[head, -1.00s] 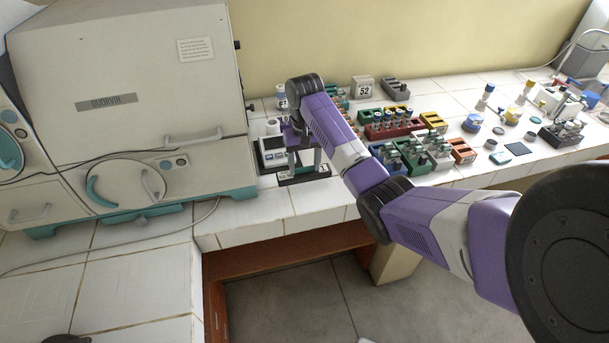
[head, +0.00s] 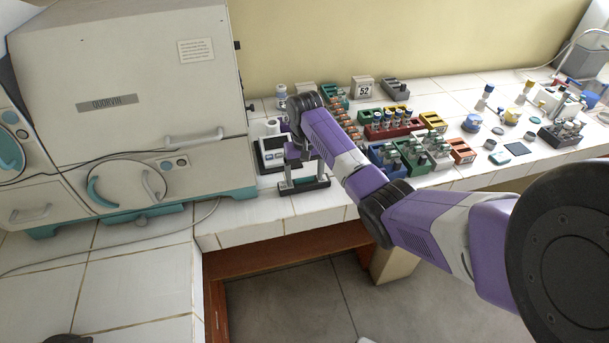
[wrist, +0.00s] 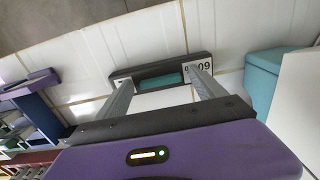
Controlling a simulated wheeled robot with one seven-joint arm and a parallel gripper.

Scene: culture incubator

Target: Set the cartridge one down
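The cartridge is a dark bar (head: 303,185) at the front of the white counter, right of the incubator and just before a small white device. In the wrist view the cartridge (wrist: 138,82) shows a teal block in its middle and a white label ending in "09" at its right end. It appears to lie flat on the tiles. My gripper (head: 303,178) is above it, pointing down. In the wrist view my gripper (wrist: 160,78) has its fingers wide apart, one toward each end of the teal block. Whether a fingertip still touches the cartridge is unclear.
A white device with a dark panel (head: 270,153) stands close behind the cartridge. The incubator (head: 130,100) is to the left. Coloured racks (head: 390,125) with vials stand to the right.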

